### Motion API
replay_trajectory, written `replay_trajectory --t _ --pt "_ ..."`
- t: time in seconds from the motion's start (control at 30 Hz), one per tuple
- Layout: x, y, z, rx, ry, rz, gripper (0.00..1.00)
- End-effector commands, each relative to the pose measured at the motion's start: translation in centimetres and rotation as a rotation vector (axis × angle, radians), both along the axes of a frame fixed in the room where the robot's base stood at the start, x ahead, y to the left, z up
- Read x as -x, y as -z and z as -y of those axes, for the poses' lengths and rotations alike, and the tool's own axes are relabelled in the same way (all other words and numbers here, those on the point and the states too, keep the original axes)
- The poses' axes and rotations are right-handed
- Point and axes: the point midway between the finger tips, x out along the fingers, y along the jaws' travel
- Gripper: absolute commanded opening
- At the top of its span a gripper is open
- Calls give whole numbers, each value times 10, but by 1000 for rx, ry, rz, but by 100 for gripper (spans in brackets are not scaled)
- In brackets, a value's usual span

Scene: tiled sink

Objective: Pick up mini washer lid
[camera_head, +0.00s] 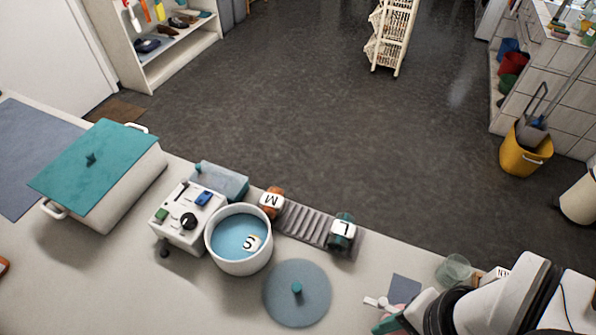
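The mini washer lid is most likely the round blue-grey disc (313,291) with a small teal knob (297,287) at its middle. It lies flat on the counter, in front and to the right of a white round tub (240,262). The tub is open, with blue inside and a piece marked S (250,243). My arm reaches in from the lower right. My gripper (384,313) seems to be at its left end, to the right of the lid and apart from it. Its fingers are small and partly hidden, so its opening is unclear.
A white control box (188,218) with knobs stands left of the tub. Behind are a ridged grey board (302,222) and pieces marked M (271,203) and L (341,232). A large box with a teal lid (95,165) stands left. A clear cup (454,269) is near my arm.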

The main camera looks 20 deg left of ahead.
Motion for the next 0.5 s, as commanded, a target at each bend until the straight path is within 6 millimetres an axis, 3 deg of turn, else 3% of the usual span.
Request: replay_trajectory --t 0.33,0.43,0.5 --pt "-1 0 -1 2 9 -4 64" --pt "-17 -1 -11 29 119 -36 64" --pt "-36 0 -31 68 278 -66 64"
